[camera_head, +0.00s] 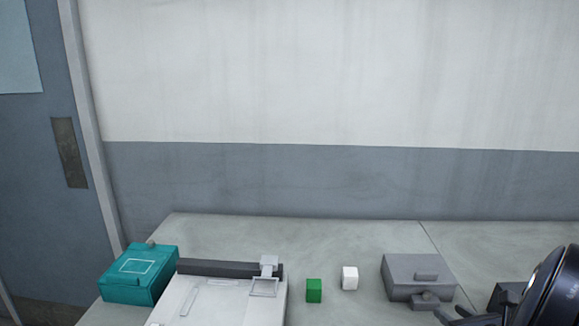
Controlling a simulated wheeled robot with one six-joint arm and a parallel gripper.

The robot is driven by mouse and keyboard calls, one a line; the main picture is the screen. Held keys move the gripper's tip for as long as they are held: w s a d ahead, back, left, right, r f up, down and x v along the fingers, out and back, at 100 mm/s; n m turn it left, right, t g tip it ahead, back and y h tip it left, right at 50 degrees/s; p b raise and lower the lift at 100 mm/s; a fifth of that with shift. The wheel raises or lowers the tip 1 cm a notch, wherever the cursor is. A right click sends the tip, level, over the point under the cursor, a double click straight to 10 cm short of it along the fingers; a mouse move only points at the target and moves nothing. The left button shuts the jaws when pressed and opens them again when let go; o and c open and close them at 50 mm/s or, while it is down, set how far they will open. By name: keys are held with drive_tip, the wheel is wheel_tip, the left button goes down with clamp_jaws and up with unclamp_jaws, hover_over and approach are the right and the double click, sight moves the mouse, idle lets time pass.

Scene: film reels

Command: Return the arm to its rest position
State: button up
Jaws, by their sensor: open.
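My gripper (454,314) shows at the lower right edge of the head view, dark and partly cut off by the bottom of the picture. Its jaws are open, and I see nothing between them. It is just in front of and right of a grey box (418,272) with a small handle on its lid; I cannot tell whether they touch. A rounded dark part of my arm fills the bottom right corner.
On the grey table (340,235) stand a teal box (125,290), a white flat device (225,305) with a dark bar, a green cube (314,291) and a white cube (350,278). A dark block (503,293) is partly hidden by my arm. The table's back is clear.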

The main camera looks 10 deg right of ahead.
sight(429, 295)
drive_tip(key=x, duration=0.8)
drive_tip(key=shift+d, duration=0.15)
drive_tip(key=shift+w+d+n+y+p, duration=0.15)
drive_tip(key=shift+n+y+p, duration=0.15)
drive_tip(key=shift+y, duration=0.1)
drive_tip(key=shift+d+r+n+y, duration=0.1)
drive_tip(key=shift+d+n+y, duration=0.05)
drive_tip(key=shift+n+y, duration=0.2)
drive_tip(key=shift+d+n+y+p, duration=0.15)
drive_tip(key=shift+n+y+p, duration=0.65)
drive_tip(key=shift+n+y, duration=0.3)
